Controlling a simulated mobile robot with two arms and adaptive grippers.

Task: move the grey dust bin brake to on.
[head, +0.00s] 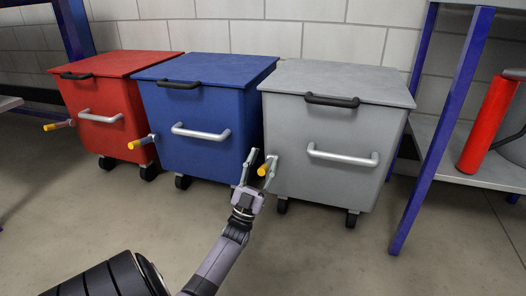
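The grey dust bin (330,140) stands on castors at the right of a row of three bins, lid down. Its brake lever (263,171), with a yellow end, sticks out at the lower left of its front. My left gripper (261,161) is in front of the bin's left edge, its two fingers spread on either side of the yellow end. I cannot tell whether the fingers touch it. My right gripper is out of view.
A blue bin (205,110) and a red bin (98,95) stand to the left, each with a similar yellow-ended lever. A blue rack post (443,140) rises at the right, beside a shelf with a red cylinder (488,125). The floor (300,260) in front is clear.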

